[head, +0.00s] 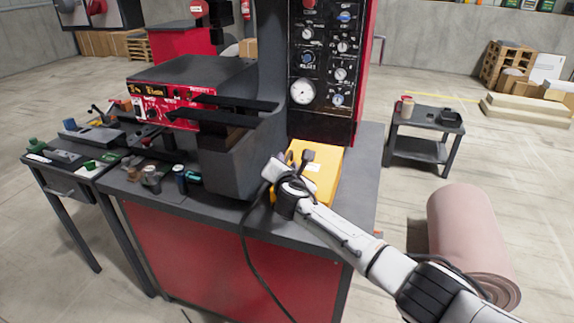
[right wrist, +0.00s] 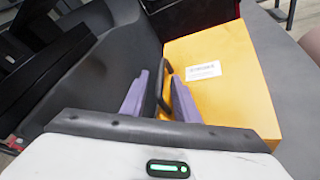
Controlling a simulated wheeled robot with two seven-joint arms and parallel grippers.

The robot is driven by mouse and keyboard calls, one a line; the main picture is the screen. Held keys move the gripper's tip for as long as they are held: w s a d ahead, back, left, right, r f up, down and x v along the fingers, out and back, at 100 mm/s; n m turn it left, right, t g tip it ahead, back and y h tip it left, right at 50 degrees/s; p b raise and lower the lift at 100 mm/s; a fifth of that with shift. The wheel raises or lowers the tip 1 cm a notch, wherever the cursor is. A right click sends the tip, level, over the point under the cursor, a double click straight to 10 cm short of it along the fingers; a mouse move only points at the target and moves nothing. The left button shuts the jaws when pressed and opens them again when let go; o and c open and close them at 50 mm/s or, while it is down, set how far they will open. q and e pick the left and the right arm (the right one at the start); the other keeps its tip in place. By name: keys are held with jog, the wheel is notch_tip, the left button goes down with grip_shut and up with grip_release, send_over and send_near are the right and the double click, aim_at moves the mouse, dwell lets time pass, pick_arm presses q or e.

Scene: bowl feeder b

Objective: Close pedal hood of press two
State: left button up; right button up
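A yellow box-shaped hood (head: 322,175) sits on the dark bench top at the foot of the press (head: 318,70). In the right wrist view the hood (right wrist: 225,85) fills the right side and bears a white label. My right gripper (head: 274,172) is at the hood's left side. Its two purple fingers (right wrist: 160,85) are apart, with a thin dark loop (right wrist: 165,72), apparently a handle, showing between them. I cannot tell whether either finger touches it. The fingertips are hard to make out in the head view. My left gripper is not in view.
The dark press body stands close on the left of my right gripper. A side table (head: 64,172) with tools is at the left, and a small cart (head: 425,135) is at the right. A pink roll (head: 465,230) stands on the floor.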

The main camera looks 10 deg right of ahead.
jog(key=v, duration=0.7)
jog(key=shift+a, duration=0.1)
jog(key=s+d+f+m+g+y, duration=0.1)
jog(key=s+f+m+g, duration=0.2)
jog(key=s+f+m, duration=0.6)
jog(key=s+d+f+m+g+y, duration=0.1)
jog(key=s+f+m+g, duration=0.4)
jog(key=s, duration=0.8)
jog(key=s+d+f+m+g, duration=0.1)
jog(key=s+d+m+g, duration=0.15)
jog(key=s+m, duration=0.65)
jog(key=s+d+m+g, duration=0.15)
jog(key=s+d, duration=0.25)
jog(key=s, duration=1.2)
jog(key=w+a+f+t+y, duration=0.1)
jog(key=w+a+f+t, duration=0.1)
jog(key=f, duration=0.4)
jog(key=w+a+f+t+y, duration=0.1)
jog(key=w+a+f+t, duration=0.1)
jog(key=f, duration=0.5)
jog(key=shift+a+t+y, duration=0.4)
jog(key=shift+a+t, duration=0.45)
jog(key=shift+t, duration=0.15)
jog(key=shift+r+m, duration=0.1)
jog(key=shift+m, duration=0.15)
